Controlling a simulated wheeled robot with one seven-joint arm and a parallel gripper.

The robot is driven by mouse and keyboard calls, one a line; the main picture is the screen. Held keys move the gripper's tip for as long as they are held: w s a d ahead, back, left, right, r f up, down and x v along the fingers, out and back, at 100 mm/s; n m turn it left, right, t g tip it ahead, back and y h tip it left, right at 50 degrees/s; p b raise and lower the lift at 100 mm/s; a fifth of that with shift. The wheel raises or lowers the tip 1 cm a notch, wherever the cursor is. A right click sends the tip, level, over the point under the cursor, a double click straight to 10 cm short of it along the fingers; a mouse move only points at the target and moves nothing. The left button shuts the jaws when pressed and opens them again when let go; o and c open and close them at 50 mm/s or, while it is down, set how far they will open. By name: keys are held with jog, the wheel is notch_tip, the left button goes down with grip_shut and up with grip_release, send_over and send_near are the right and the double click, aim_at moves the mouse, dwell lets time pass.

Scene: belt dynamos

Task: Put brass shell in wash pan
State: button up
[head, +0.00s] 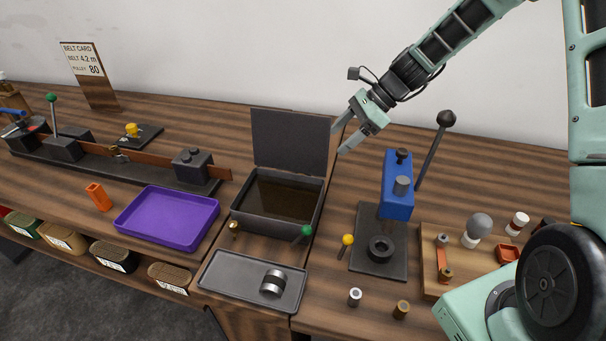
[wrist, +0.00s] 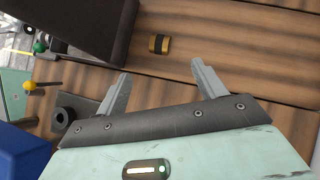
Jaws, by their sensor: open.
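The brass shell (wrist: 159,44), a short brass cylinder with a dark band, lies on the wooden bench in the wrist view. I cannot make it out in the head view. The wash pan (head: 315,213) is a dark grey box with brownish liquid inside and its lid (head: 290,142) standing open at the back. The pan's dark side also shows at upper left in the wrist view (wrist: 88,22). My gripper (head: 341,138) is open and empty, above the bench beside the lid's right edge. In the wrist view the shell appears just beyond the gap between my fingertips (wrist: 161,72).
A blue press (head: 397,180) with a long lever stands right of the pan. A grey tray (head: 225,285) holding a silver banded cylinder (head: 271,283) lies in front. A purple tray (head: 168,218) is left. Green-knobbed (head: 306,231) and yellow-knobbed (head: 348,240) pieces are near the pan.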

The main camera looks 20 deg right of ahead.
jog(key=x, duration=0.7)
jog(key=shift+p, duration=0.35)
jog(key=shift+a+p+x, duration=0.2)
jog(key=shift+p+x, duration=0.5)
jog(key=shift+x, duration=2.1)
jog(key=shift+r, duration=0.15)
jog(key=c, duration=1.4)
